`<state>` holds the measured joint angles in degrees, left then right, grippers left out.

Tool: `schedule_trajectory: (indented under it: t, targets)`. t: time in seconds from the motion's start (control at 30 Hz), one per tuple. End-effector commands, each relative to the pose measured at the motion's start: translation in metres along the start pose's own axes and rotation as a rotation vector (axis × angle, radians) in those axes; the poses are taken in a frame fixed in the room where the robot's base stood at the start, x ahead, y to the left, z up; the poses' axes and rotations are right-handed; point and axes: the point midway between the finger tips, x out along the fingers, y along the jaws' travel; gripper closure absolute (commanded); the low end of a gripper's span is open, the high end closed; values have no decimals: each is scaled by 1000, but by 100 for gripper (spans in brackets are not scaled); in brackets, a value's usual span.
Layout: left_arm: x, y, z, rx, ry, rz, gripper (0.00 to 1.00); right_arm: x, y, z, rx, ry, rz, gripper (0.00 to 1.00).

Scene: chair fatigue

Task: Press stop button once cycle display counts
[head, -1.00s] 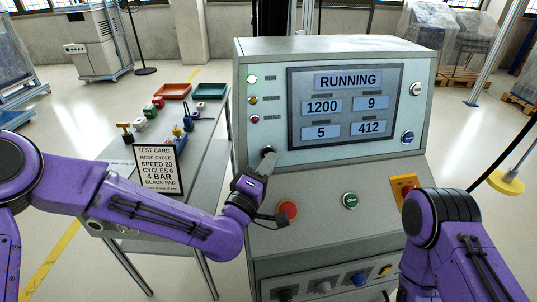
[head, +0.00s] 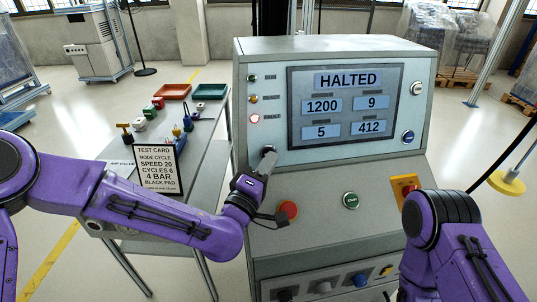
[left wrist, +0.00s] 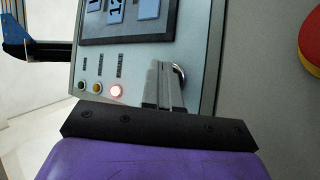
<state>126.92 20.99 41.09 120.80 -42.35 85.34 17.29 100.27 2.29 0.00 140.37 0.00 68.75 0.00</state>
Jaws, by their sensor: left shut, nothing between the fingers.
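The display (head: 346,106) on the grey machine console reads HALTED, with 1200, 9, 5 and 412 below. The red lamp (head: 255,119) beside it is lit and also glows in the left wrist view (left wrist: 116,91). A red button (head: 288,209) sits on the sloping panel and shows at the right edge of the left wrist view (left wrist: 311,40). My left gripper (head: 266,160) is shut and empty, up and left of that button and apart from it. Its closed fingers (left wrist: 164,84) are close to a round metal-rimmed part, contact unclear. My right gripper is out of view.
A green START button (head: 351,200) and a red button on a yellow plate (head: 405,188) are farther right on the panel. A test card (head: 156,170) stands on the side table at left, with coloured parts and trays behind it. My right arm is at lower right.

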Motion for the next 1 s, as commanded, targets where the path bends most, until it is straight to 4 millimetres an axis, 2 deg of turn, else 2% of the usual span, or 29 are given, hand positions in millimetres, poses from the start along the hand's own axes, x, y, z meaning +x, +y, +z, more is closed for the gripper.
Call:
schedule_trajectory:
  t: [0.13, 0.6, 1.0]
  targets:
    - [-3, 2, 3, -1, -2, 0, 100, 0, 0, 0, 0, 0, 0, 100]
    - [-40, 29, 29, 0, -2, 1, 100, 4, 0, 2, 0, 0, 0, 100]
    - [-42, 30, 31, 0, -2, 0, 100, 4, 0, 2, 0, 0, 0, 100]
